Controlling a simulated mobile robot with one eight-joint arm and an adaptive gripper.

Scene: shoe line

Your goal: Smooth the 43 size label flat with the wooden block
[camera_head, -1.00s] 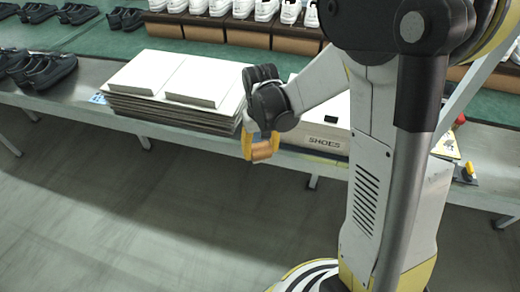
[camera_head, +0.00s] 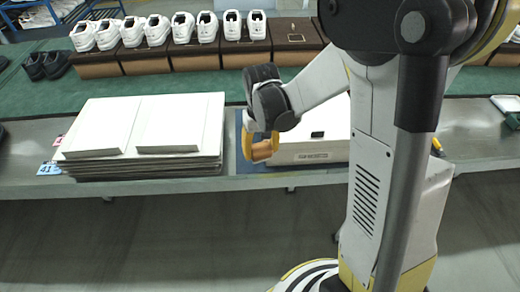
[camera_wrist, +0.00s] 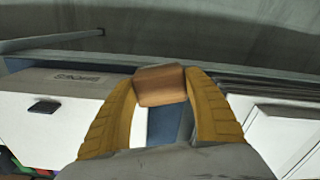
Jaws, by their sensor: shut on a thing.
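The wooden block (camera_head: 262,151) is a small brown piece, gripped between the yellow fingers of my gripper (camera_head: 260,147). In the wrist view the block (camera_wrist: 160,84) spans the two fingertips (camera_wrist: 160,90). The gripper is at the table's front edge, left of a white shoe box (camera_head: 305,155). A blue size label (camera_head: 49,169) and a reddish one (camera_head: 58,140) lie left of the card stack; their digits are too small to read surely. A small dark patch (camera_head: 317,135) is on the box top. I cannot tell which is the 43 label.
A stack of white-topped cards or flattened boxes (camera_head: 200,165) stands left of the gripper. A dark blue mat (camera_head: 242,165) shows between stack and box. White shoes (camera_head: 182,28) stand on brown boxes behind, with dark shoes (camera_head: 45,66) at left.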

